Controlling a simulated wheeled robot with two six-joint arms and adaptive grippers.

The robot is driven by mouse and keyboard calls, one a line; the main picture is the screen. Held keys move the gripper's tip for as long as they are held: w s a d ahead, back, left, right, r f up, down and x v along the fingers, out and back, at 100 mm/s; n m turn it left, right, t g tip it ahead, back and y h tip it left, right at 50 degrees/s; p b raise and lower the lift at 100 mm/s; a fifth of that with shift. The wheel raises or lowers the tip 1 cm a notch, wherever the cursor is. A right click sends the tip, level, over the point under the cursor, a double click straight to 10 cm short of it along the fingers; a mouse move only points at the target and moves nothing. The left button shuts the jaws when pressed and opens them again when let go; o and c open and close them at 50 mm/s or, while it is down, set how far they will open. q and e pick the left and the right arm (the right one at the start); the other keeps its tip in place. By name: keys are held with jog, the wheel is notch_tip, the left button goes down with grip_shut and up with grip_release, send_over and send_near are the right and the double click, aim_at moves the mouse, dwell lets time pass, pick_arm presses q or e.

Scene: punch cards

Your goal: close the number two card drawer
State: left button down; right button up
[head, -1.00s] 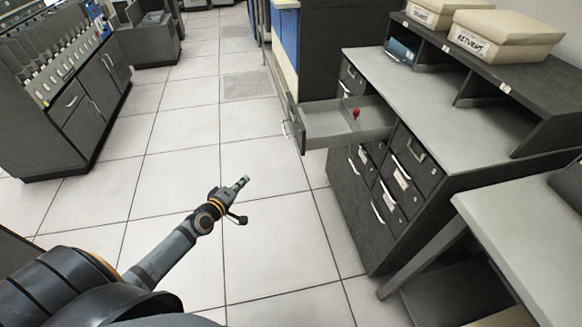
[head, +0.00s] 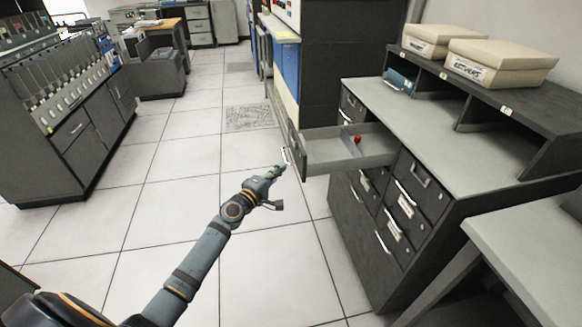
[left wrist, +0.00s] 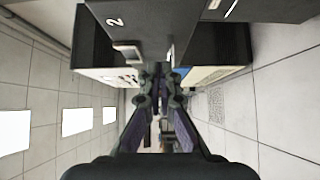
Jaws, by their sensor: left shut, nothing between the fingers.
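An open drawer (head: 325,165) sticks out of the dark card cabinet (head: 350,225) at the right. A small red object (head: 357,139) shows inside it, and its front faces left with a light handle (head: 286,155). In the left wrist view a dark drawer front (left wrist: 118,28) bears a white 2 and a label holder. My left gripper (head: 277,171) is shut and empty, just left of and slightly below the open drawer's front. In the left wrist view its fingers (left wrist: 160,78) point toward the scene; whether they touch the drawer is unclear. My right gripper is not in view.
Closed drawers (head: 405,215) with light handles lie below the open one. Two beige boxes (head: 500,58) stand on the shelf above the cabinet. A grey desk (head: 530,240) is at the lower right. The tiled floor (head: 150,200) at left is clear.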

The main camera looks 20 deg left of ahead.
aim_at(298, 162)
pick_arm(q)
jog(key=shift+w+d+p, duration=0.25)
jog(key=shift+w+d, duration=0.35)
jog(key=shift+d, duration=0.25)
jog(key=shift+w+d+p, duration=0.25)
jog(key=shift+w+d, duration=0.3)
jog(key=shift+d, duration=0.3)
